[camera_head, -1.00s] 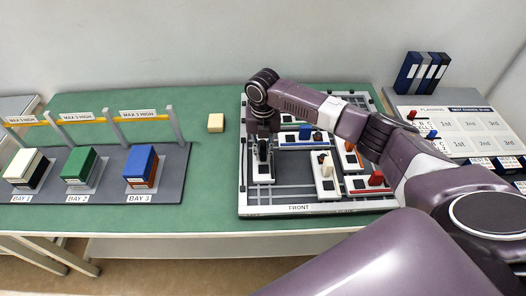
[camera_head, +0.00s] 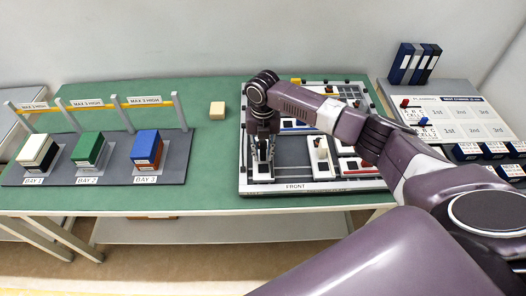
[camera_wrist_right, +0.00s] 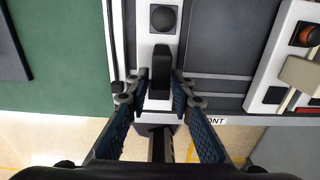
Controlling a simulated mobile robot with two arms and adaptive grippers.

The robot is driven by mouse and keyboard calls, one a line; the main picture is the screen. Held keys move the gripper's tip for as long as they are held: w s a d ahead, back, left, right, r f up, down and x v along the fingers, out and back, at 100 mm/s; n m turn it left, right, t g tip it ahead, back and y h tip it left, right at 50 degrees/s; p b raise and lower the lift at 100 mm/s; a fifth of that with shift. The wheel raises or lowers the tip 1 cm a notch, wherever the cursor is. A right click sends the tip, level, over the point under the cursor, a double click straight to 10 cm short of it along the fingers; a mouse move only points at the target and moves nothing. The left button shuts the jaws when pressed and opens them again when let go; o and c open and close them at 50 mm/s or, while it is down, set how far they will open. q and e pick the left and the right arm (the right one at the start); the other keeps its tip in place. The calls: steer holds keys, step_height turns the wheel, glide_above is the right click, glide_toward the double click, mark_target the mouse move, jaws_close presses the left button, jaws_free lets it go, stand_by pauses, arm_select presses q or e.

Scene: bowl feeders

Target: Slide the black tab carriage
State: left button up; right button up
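The black tab (camera_wrist_right: 161,70) stands upright on its light carriage (camera_wrist_right: 143,42), which has a dark round knob toward the far end. In the head view the carriage (camera_head: 262,179) is at the front left corner of the sliding board (camera_head: 310,187), close to the front rail. My right gripper (camera_head: 262,162) points down over it. My left gripper is not in view.
A carriage with a cream tab (camera_head: 322,152) and others with coloured tabs stand to the right, partly behind my arm. A planning board (camera_head: 463,125) lies at right.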

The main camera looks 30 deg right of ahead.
mark_target(263, 162)
steer(key=shift+o, duration=0.8)
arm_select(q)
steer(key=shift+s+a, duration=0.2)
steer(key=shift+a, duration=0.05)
arm_select(e)
step_height(263, 162, up, 12)
